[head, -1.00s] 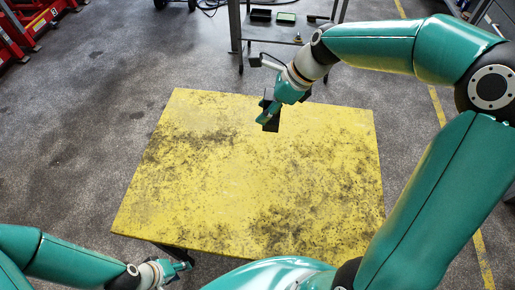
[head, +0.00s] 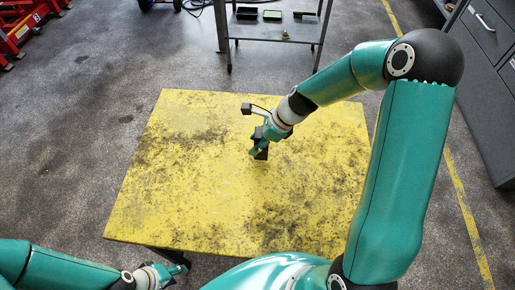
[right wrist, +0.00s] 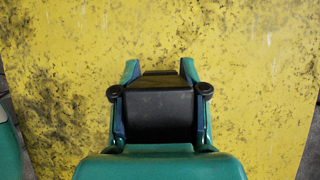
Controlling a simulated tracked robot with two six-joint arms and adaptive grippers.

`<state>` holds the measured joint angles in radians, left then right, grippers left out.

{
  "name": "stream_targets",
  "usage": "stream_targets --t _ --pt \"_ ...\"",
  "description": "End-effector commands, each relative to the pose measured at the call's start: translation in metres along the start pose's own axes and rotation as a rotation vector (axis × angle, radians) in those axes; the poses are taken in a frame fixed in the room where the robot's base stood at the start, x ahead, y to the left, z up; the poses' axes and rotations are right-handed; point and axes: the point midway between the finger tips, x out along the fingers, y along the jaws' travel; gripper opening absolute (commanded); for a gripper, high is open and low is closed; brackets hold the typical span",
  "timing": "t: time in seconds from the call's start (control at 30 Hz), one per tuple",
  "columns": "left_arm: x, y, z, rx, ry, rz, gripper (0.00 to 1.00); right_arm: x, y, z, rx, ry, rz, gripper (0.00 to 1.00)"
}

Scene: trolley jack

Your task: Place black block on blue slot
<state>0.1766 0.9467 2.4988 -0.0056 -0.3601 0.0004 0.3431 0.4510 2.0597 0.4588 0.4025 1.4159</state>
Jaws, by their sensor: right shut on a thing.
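The black block (head: 262,153) is in my right gripper (head: 257,149), over the upper middle of the yellow table. In the right wrist view the block (right wrist: 158,112) sits between the two green fingers of the right gripper (right wrist: 160,75), which is shut on it. The block's height above the table is hard to tell. My left gripper (head: 182,268) is low at the left, by the table's near edge; its finger opening is too small to read. I cannot make out a blue slot in either view.
The yellow, dark-stained table (head: 190,190) is otherwise bare. Behind it stands a grey trolley (head: 285,32) with a black tray (head: 247,13), a green tray (head: 272,15) and another dark item (head: 306,14) on top. Grey cabinets (head: 490,75) stand at the right.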

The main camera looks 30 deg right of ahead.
Motion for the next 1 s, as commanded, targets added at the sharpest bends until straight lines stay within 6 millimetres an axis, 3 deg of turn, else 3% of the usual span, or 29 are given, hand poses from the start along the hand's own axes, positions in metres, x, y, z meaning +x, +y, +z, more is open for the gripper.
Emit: stream_targets --t 0.23,0.63,0.67,0.7,0.8,1.0 --pt "0.008 -0.003 0.000 0.000 0.000 0.000 0.40 0.028 0.000 -0.016 0.000 0.000 0.002 0.00" --pt "0.009 -0.003 0.000 0.000 0.000 0.000 0.40 0.032 0.000 -0.018 -0.001 0.000 0.000 0.00" --pt "0.009 -0.003 0.000 0.000 0.000 0.000 0.40 0.032 0.001 -0.019 0.000 0.001 0.001 0.48" --pt "0.009 -0.003 0.000 0.000 0.000 0.000 0.40 0.032 0.001 -0.018 0.000 0.001 0.001 0.55" --pt "0.009 -0.003 0.000 0.000 0.000 0.000 0.40 0.032 0.001 -0.018 0.000 0.001 0.002 0.68" --pt "0.009 -0.003 0.000 0.000 0.000 0.000 0.40 0.032 0.001 -0.018 -0.001 0.001 0.002 0.68"
